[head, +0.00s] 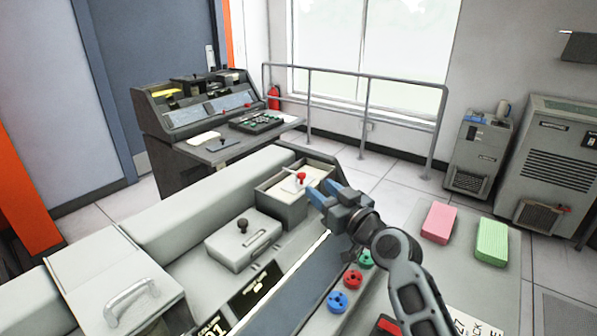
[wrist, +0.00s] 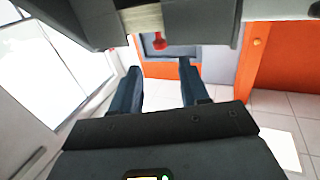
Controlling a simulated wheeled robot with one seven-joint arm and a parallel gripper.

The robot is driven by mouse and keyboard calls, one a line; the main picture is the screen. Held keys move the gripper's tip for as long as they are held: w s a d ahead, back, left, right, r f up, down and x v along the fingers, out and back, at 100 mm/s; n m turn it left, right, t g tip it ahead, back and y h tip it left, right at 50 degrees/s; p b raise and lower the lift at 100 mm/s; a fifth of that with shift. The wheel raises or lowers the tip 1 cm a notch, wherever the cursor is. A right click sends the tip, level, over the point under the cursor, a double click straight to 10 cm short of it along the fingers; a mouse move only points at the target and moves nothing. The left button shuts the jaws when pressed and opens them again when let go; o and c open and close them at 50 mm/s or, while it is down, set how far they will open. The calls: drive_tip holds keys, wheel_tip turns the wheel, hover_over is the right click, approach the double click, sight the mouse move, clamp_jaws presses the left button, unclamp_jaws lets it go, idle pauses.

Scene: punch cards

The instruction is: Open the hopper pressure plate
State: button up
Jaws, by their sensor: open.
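The hopper (head: 283,207) is an open grey box on top of the machine. Inside it a pale pressure plate (head: 291,184) carries a red knob (head: 301,177). My gripper (head: 322,191) has blue fingers and is just right of the hopper, apart from the knob in the head view. In the wrist view the red knob (wrist: 158,42) shows beyond the gap between the open, empty fingers (wrist: 159,68). The closer finger and wrist hide part of the hopper's right side in the head view.
A grey lid with a black knob (head: 242,226) lies left of the hopper. Blue, red and green buttons (head: 338,301) sit below my gripper. A pink card stack (head: 438,222) and a green one (head: 492,241) lie at right. A railing (head: 366,110) stands behind.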

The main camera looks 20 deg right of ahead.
sight(304, 175)
drive_tip(key=shift+p+x, duration=0.55)
drive_tip(key=shift+x, duration=3.25)
drive_tip(key=shift+c, duration=0.4)
clamp_jaws()
